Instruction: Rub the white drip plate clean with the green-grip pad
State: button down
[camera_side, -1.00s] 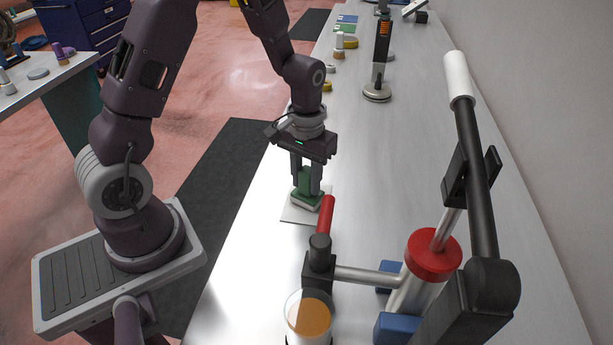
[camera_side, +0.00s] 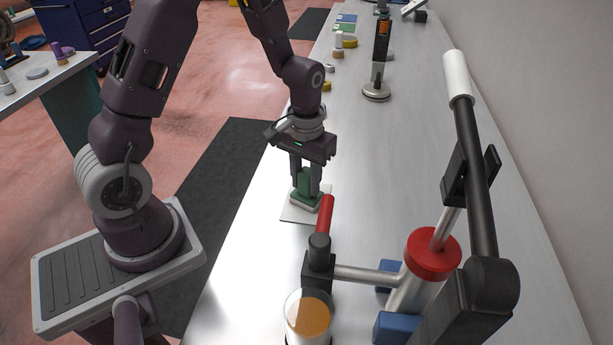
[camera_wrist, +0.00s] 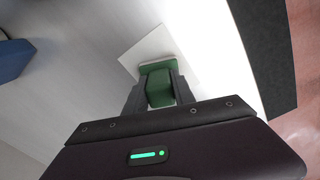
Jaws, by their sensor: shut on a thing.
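The white drip plate (camera_side: 291,213) lies flat on the bench near its left edge. It also shows in the wrist view (camera_wrist: 150,47) as a pale square. My gripper (camera_side: 306,190) points down over the plate and is shut on the green grip of the pad (camera_side: 305,200). In the wrist view my gripper (camera_wrist: 158,92) has a finger on each side of the green grip (camera_wrist: 159,88). The pad's pale base sits on or just above the plate; I cannot tell if it presses. The pad and fingers hide part of the plate, and I see no clear marks on it.
A red-handled valve (camera_side: 326,213) stands close in front of the plate. Small items line the bench's far end. The bench middle is clear.

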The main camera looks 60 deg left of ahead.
jog(key=shift+s+d+f, duration=0.1)
jog(key=shift+s+d, duration=0.2)
jog(key=shift+s, duration=0.1)
jog(key=shift+w+a, duration=0.65)
jog(key=shift+s+d, duration=0.7)
jog(key=shift+f, duration=0.1)
jog(key=shift+a, duration=0.1)
